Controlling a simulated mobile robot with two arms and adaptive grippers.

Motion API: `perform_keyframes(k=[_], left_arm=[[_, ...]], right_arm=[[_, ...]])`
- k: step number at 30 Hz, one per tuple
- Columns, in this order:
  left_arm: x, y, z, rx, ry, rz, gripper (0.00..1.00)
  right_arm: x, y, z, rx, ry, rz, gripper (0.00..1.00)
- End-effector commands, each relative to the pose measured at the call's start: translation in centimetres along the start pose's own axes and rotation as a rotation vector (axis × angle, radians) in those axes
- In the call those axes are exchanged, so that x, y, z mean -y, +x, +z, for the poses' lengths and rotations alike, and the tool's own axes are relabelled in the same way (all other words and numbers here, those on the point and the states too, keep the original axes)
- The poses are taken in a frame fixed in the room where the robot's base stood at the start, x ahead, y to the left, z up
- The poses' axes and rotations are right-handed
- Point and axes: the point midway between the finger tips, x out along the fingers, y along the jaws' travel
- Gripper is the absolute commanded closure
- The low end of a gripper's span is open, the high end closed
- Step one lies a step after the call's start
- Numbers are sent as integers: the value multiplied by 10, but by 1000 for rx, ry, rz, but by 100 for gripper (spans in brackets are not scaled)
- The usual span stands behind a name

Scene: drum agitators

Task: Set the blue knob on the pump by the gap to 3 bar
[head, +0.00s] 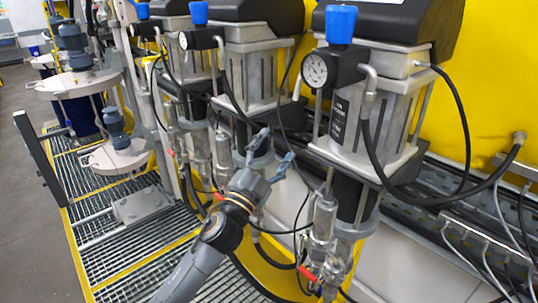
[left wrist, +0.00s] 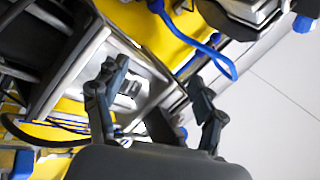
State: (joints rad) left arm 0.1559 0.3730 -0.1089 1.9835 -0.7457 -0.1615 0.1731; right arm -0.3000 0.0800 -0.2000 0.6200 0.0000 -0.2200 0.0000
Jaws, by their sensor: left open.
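Three pumps with blue knobs stand in a row in the head view. The near right pump (head: 370,110) has a blue knob (head: 340,24) on top of a black regulator, with a round gauge (head: 315,69) facing me. The gauge needle is too small to read. The middle pump (head: 255,75) has a blue knob (head: 198,13) and gauge (head: 184,41); the far one has a blue knob (head: 142,11). My left gripper (head: 275,147) is open and empty, below the knobs, in front of the space between the middle and right pumps. It also shows in the left wrist view (left wrist: 158,82).
Black hoses (head: 455,150) loop beside the right pump. Red-handled valves (head: 307,272) sit low on the pipes. Drum agitators (head: 85,85) stand at the left, above a yellow-edged grating (head: 120,240). A blue hose (left wrist: 215,58) curves beyond my fingers in the left wrist view.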

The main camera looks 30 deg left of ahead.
Motion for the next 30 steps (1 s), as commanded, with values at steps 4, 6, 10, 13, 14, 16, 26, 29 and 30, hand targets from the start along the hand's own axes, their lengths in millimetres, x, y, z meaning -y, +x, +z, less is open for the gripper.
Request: perform_keyframes(k=[4,6,10,13,14,16,26,29,30], left_arm=[[-12,-2,13,31,-17,24,30],[-16,-3,16,38,-20,30,30],[-18,-3,19,45,-24,35,30],[-19,-4,20,46,-24,36,30],[-19,-4,20,46,-24,36,30],[-19,-4,19,46,-24,36,30],[-25,-6,26,58,-29,45,30],[-50,-14,49,106,-53,83,30],[-65,-21,64,138,-66,107,30]], right_arm=[[0,-2,0,0,0,0,32],[0,-2,0,0,0,0,32],[0,-2,0,0,0,0,32],[0,-2,0,0,0,0,32],[0,-2,0,0,0,0,32],[0,-2,0,0,0,0,32],[0,0,0,0,0,0,32],[0,4,0,0,0,0,32],[0,6,0,0,0,0,32]])
